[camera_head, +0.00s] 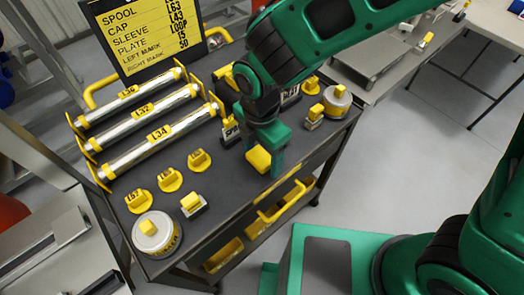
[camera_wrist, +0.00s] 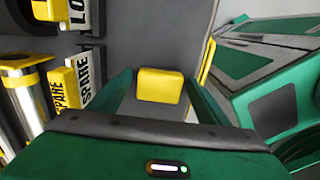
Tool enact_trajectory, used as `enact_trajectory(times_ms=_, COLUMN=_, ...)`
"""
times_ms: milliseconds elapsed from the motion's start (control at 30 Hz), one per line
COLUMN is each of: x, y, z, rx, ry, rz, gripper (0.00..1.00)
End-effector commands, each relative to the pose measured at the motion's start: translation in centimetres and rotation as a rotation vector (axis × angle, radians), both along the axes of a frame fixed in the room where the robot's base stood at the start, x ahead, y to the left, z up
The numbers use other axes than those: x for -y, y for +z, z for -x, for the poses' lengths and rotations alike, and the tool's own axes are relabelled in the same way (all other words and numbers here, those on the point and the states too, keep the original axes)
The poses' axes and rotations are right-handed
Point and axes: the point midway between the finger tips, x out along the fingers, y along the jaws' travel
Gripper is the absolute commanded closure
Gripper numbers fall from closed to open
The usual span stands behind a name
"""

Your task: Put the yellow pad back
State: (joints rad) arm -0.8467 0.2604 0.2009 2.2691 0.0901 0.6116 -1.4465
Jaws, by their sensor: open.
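A yellow block (camera_head: 258,158), likely the yellow pad, is at the front edge of the dark cart top (camera_head: 228,178). My gripper (camera_head: 266,148) is over it, pointing down, with its green fingers beside the block. In the wrist view the yellow block (camera_wrist: 160,86) lies between the two open fingers of my gripper (camera_wrist: 158,82), with a gap on each side. I cannot tell whether the block rests on the cart or what is under it.
Three labelled rollers (camera_head: 150,112) lie at the cart's left, below a black sign (camera_head: 150,35). Yellow-knobbed discs (camera_head: 170,179), a can (camera_head: 157,236) and a small block (camera_head: 192,205) stand at the front left. Another can (camera_head: 337,100) stands at the right. Labelled SPARE blocks (camera_wrist: 75,85) are close left of my gripper.

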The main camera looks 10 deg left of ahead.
Motion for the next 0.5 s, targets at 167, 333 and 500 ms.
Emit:
enact_trajectory(times_ms=167, x=-0.1, y=1.9, z=-0.1, rx=0.003, ry=-0.001, rz=-0.004, gripper=0.3)
enact_trajectory(times_ms=333, x=-0.2, y=5.3, z=-0.1, rx=0.004, ry=0.0, rz=-0.005, gripper=0.3)
enact_trajectory(times_ms=500, x=-0.1, y=8.6, z=0.0, rx=0.003, ry=-0.001, rz=-0.003, gripper=0.3)
